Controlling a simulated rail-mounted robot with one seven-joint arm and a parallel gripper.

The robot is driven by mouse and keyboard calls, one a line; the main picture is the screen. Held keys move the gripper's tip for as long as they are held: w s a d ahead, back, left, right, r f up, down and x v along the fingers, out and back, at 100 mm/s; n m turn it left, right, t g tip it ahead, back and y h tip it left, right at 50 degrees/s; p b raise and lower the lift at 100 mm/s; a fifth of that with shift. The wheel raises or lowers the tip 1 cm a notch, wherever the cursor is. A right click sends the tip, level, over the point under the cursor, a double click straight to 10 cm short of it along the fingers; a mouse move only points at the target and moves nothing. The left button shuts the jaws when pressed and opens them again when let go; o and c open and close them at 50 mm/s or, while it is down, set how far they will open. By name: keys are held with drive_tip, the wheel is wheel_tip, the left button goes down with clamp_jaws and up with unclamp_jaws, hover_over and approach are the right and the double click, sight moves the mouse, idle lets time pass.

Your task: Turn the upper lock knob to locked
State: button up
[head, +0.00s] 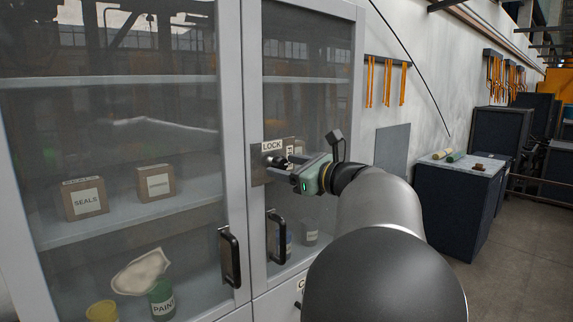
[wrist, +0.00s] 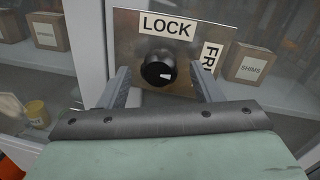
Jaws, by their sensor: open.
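The upper lock knob (wrist: 158,69) is a round black knob with a white pointer mark on a metal plate (wrist: 190,85). Its mark points to the right, toward the sideways label that begins "FRE" (wrist: 209,56), partly hidden by a finger. The "LOCK" label (wrist: 167,26) is above the knob. In the head view the plate sits on the right cabinet door, with the knob (head: 275,161) partly covered by my gripper (head: 281,167). In the wrist view my gripper (wrist: 162,88) is open, one finger on each side of the knob. I cannot tell whether they touch it.
The glass-doored cabinet (head: 245,120) has black handles (head: 229,257) below the plate. Behind the glass are boxes (head: 84,200) and cans (head: 162,300) on shelves. A dark cabinet (head: 455,205) stands to the right, with open floor in front.

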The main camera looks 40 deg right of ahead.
drive_tip(key=shift+w, duration=0.25)
drive_tip(key=c, duration=1)
